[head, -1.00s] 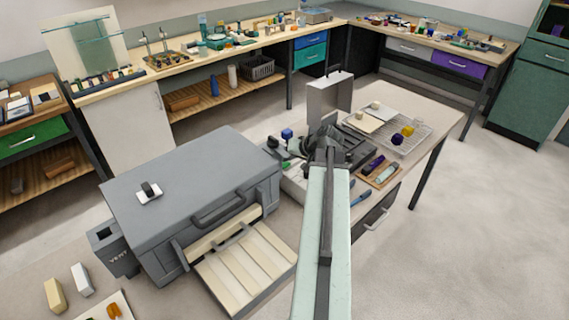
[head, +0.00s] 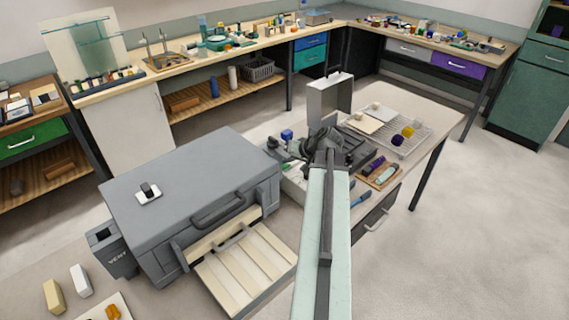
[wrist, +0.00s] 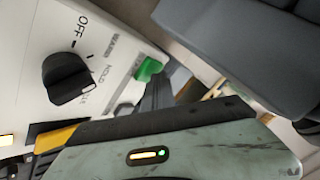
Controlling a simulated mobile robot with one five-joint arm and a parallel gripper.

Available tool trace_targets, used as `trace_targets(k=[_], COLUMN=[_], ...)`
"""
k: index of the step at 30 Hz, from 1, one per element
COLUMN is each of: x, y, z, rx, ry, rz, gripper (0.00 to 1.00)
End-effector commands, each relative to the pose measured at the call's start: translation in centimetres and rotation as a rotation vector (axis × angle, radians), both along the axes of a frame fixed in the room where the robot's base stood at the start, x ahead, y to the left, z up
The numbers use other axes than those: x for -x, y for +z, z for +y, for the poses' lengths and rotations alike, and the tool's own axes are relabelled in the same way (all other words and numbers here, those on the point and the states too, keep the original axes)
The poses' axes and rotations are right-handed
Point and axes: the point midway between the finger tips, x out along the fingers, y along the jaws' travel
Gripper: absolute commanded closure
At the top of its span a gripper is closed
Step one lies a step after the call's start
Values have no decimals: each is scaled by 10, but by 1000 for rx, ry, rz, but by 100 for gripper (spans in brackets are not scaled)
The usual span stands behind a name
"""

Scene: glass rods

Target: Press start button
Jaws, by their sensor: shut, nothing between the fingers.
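A green button (wrist: 148,69) sits on a pale control panel (wrist: 105,58) in the wrist view. A black knob (wrist: 68,78) with OFF and HOLD lettering is to its left. The lettering beside the button is too small to read surely. My gripper (wrist: 158,88) is shut and empty, its dark fingers just below and right of the button. I cannot tell whether they touch it. In the head view my arm ends at the dark gripper (head: 318,137) over the equipment on the bench, where the fingertips and button are not clear.
A large grey furnace-like box (head: 190,185) with a lowered, slatted front door (head: 245,262) stands left of my arm. A wire rack (head: 410,135) and a small tray of tools (head: 380,173) lie to the right. The floor at right is clear.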

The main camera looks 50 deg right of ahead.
Motion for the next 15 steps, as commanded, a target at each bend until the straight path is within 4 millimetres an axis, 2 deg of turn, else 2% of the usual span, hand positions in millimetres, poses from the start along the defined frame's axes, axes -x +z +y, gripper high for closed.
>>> trace_targets(k=[6,15], x=[0,0], y=[16,15], z=[0,0], rx=[0,0], ry=[0,0], rz=[0,0], gripper=[100,100])
